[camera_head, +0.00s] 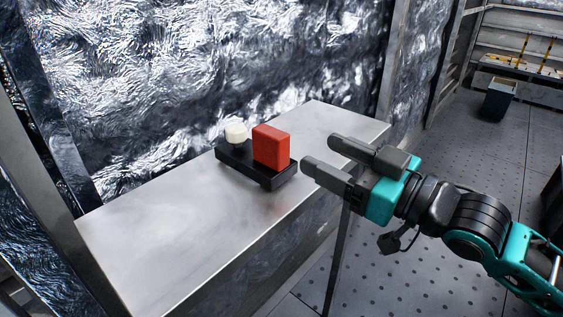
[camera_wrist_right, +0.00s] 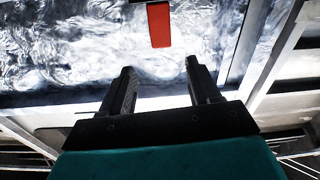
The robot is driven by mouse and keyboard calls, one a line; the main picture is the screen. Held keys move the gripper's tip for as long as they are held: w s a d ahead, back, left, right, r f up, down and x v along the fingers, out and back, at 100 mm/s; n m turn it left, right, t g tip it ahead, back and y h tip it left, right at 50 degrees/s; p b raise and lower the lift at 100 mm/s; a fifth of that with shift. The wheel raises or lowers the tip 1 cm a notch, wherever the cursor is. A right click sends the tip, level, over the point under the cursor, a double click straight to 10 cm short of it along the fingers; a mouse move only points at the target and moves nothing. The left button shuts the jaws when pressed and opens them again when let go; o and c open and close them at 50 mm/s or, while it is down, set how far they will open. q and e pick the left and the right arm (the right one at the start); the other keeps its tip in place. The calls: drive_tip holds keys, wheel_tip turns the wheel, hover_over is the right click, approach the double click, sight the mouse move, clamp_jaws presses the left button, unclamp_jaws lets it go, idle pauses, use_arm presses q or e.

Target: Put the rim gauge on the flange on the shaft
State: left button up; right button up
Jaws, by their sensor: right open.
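A red block (camera_head: 271,146) stands upright on a black base (camera_head: 235,160) on the metal bench. A small off-white rounded piece (camera_head: 236,132) is on the same base, left of the block. I cannot tell which of these is the rim gauge, and no flange or shaft can be made out for certain. My right gripper (camera_head: 320,154) is open and empty, just right of the base, its fingers pointing towards the block. In the right wrist view, the red block (camera_wrist_right: 159,25) is beyond the open fingers, between them in line. My left gripper is not in view.
The metal bench (camera_head: 145,240) is bare left of the base. A crinkled foil-like wall (camera_head: 220,60) rises behind it. A dark bin (camera_head: 496,98) and a shelf with yellow-marked items (camera_head: 525,66) are at the back right. The perforated floor (camera_head: 400,280) is open.

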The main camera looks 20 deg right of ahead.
sight(268, 140)
drive_tip(key=shift+m+h, duration=0.3)
drive_tip(key=shift+m, duration=0.3)
drive_tip(key=w+a, duration=0.1)
drive_tip(key=w+a+f, duration=0.1)
drive_tip(key=w, duration=0.1)
drive_tip(key=w+a, duration=0.1)
drive_tip(key=w, duration=0.1)
drive_tip(key=shift+f+p, duration=0.2)
drive_tip(key=shift+p, duration=0.2)
drive_tip(key=shift+a+f+x, duration=0.15)
drive_tip(key=shift+f+x, duration=0.05)
drive_tip(key=shift+x, duration=1.4)
drive_tip(key=shift+a+f+x, duration=0.15)
drive_tip(key=shift+x, duration=1.45)
drive_tip(key=shift+s, duration=0.2)
drive_tip(key=shift+c, duration=0.3)
clamp_jaws()
drive_tip(key=shift+r, duration=0.25)
